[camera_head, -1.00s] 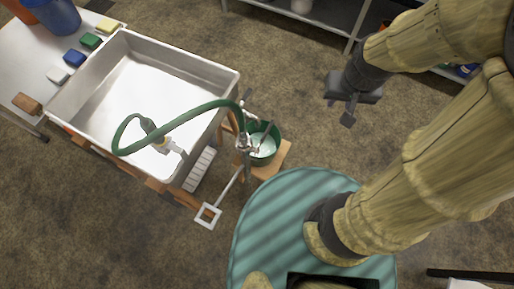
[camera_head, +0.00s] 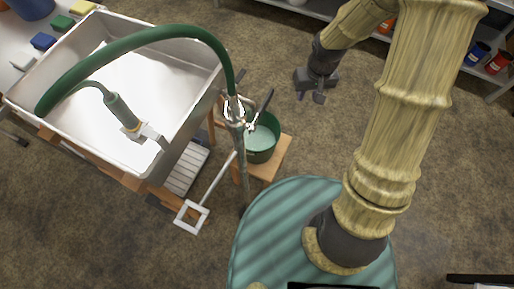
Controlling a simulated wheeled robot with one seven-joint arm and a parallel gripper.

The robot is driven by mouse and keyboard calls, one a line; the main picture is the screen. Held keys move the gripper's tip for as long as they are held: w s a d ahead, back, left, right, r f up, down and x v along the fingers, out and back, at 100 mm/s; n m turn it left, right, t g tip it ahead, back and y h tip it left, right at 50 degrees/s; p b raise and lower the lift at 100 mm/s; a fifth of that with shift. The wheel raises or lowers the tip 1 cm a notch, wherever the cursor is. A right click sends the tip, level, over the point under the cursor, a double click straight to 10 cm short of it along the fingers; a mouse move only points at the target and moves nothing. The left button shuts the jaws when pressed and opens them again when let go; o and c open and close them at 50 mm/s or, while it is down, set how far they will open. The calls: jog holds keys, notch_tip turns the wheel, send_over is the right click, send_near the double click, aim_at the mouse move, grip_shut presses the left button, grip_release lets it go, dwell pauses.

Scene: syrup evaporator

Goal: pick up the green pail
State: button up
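The green pail (camera_head: 262,143) stands upright on a small wooden stool (camera_head: 276,161) to the right of the steel pan, with pale greenish-white contents inside. A tap and its upright post (camera_head: 236,120) stand in front of the pail's left side and hide part of it. A dark handle-like bar (camera_head: 264,102) rises at its rim. My gripper (camera_head: 310,97) is to the upper right of the pail, apart from it, fingers pointing down. Its two fingers look spread with nothing between them.
The large steel pan (camera_head: 140,100) with a green hose (camera_head: 150,36) fills the left. A grey shelf with cans (camera_head: 498,62) runs along the top right. A metal square-ended rod (camera_head: 192,216) juts below the pan. Floor right of the pail is clear.

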jog(key=y+b, duration=0.1)
jog(key=b, duration=0.6)
send_over(279, 126)
jog(key=d, duration=0.3)
notch_tip(279, 126, down, 16)
jog(key=shift+s+a+r+n, duration=0.2)
jog(key=shift+s+n, duration=0.15)
jog(key=shift+n, duration=0.15)
notch_tip(279, 126, down, 12)
jog(key=a+b, duration=0.2)
jog(key=shift+w+b, duration=0.3)
jog(key=shift+b, duration=0.1)
jog(key=f, duration=0.1)
jog(key=f+b, duration=0.1)
jog(key=f, duration=0.3)
jog(key=shift+w+a+f, duration=0.1)
jog(key=shift+w+a, duration=0.1)
jog(key=shift+a, duration=0.2)
